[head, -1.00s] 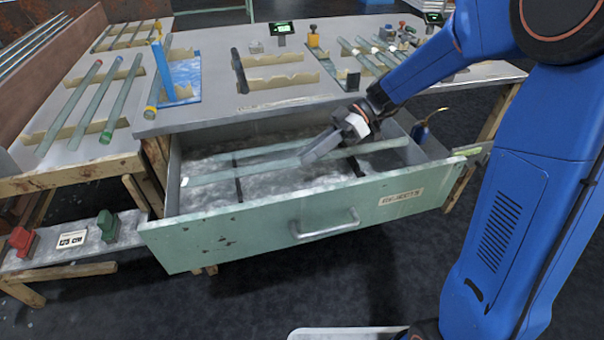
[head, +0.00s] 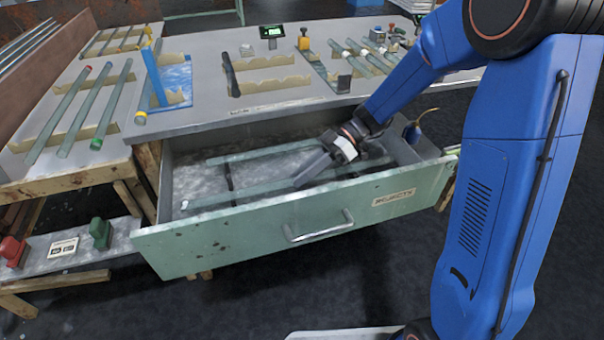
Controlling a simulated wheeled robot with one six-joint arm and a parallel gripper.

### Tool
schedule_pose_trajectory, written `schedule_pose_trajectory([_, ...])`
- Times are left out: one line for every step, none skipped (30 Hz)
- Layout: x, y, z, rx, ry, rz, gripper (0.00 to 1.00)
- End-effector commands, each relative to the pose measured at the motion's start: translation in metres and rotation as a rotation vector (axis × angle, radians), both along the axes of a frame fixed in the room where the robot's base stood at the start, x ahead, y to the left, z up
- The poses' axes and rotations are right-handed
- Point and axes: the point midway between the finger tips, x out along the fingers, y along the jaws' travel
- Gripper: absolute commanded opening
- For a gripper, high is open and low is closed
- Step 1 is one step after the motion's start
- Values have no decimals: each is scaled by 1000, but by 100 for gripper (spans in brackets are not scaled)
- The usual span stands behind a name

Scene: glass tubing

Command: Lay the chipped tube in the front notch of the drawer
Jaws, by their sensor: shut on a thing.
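The drawer (head: 285,226) is pulled open, its green front facing me with a bar handle. Two long pale-green glass tubes are over its floor, running left to right. The front tube (head: 240,194) is close behind the front wall, with a pale mark at its left end. My gripper (head: 304,181) is shut on it, right of its middle. The other tube (head: 260,153) lies farther back. Dark notched supports (head: 229,178) cross the drawer floor. The gripper hides part of the front tube and the right support. I cannot tell whether the front tube touches its notch, or see a chip.
The grey worktop (head: 205,122) above holds several cream notched racks and tubes. A blue stand (head: 155,78) is at its left. A lower shelf (head: 75,262) with red and green blocks is left of the drawer.

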Motion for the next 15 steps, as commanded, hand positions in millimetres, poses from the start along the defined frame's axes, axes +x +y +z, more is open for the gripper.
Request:
schedule_pose_trajectory([0,0,-1,0,1,0,0])
schedule_pose_trajectory([0,0,-2,0,1,0,0])
schedule_pose_trajectory([0,0,-2,0,0,0,29])
schedule_pose_trajectory([0,0,-2,0,0,0,36])
schedule_pose_trajectory([0,0,-2,0,0,0,38])
schedule_pose_trajectory([0,0,-1,0,0,0,38])
schedule_pose_trajectory([0,0,-1,0,0,0,38])
schedule_pose_trajectory([0,0,-1,0,0,0,38])
schedule_pose_trajectory([0,0,-1,0,0,0,38])
schedule_pose_trajectory([0,0,-1,0,0,0,38])
schedule_pose_trajectory([0,0,-1,0,0,0,38])
schedule_pose_trajectory([0,0,-1,0,0,0,38])
schedule_pose_trajectory([0,0,-1,0,0,0,38])
schedule_pose_trajectory([0,0,0,0,0,0,38])
schedule_pose_trajectory([0,0,1,0,0,0,38])
